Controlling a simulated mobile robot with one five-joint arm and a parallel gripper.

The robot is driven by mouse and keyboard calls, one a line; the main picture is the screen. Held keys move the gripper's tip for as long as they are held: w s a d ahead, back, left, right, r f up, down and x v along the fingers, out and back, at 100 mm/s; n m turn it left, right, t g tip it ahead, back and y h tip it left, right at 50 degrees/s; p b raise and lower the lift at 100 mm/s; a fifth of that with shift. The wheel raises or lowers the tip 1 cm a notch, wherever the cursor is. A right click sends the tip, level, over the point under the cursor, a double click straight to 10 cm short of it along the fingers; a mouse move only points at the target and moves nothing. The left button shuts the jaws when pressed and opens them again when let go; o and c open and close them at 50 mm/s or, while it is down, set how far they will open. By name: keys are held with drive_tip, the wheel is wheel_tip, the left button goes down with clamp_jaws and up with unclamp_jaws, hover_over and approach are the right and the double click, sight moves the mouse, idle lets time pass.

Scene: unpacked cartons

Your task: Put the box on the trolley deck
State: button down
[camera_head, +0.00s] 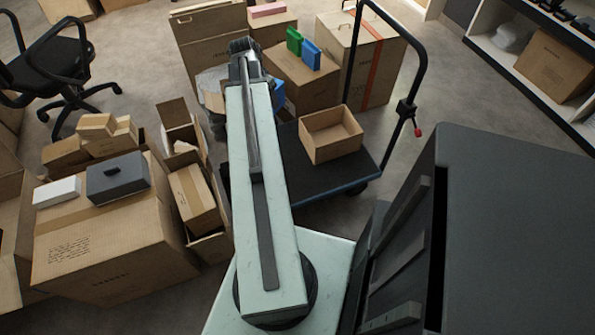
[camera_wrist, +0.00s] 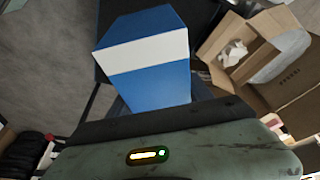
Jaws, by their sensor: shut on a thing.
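The box (camera_wrist: 150,75) is blue with a white band and fills the upper middle of the wrist view. My gripper (camera_wrist: 160,108) is shut on its near end; the fingertips are mostly hidden. In the head view only a small blue part of the box (camera_head: 279,88) shows, just right of the far end of my arm, which hides the rest. The trolley deck (camera_head: 325,185) is dark and flat, to the right of my arm. The box appears above the deck's far left side; the gap between them cannot be told.
An open, empty carton (camera_head: 331,134) stands on the deck. The trolley handle (camera_head: 420,60) rises at the right. Cartons with green and blue items stand behind the deck. Open cartons crowd the left, beside a large closed carton (camera_head: 105,240). The front part of the deck is clear.

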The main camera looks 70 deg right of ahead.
drive_tip(key=s+a+f+m+g+y+b, duration=0.1)
drive_tip(key=s+f+m+b, duration=0.25)
drive_tip(key=f+b, duration=0.85)
drive_tip(key=s+f+m+g+b, duration=0.1)
drive_tip(key=s+f+m+b, duration=0.25)
drive_tip(key=f+b, duration=0.9)
drive_tip(key=b, duration=0.9)
hover_over(290, 175)
wheel_tip(290, 175, down, 12)
drive_tip(key=shift+f, duration=0.1)
drive_tip(key=shift+r+p, duration=0.25)
drive_tip(key=shift+p, duration=0.1)
drive_tip(key=shift+c, duration=2.1)
unclamp_jaws()
drive_tip(key=p+v, duration=1.1)
drive_tip(key=v, duration=0.1)
drive_tip(key=shift+p, duration=0.3)
drive_tip(key=shift+s, duration=0.1)
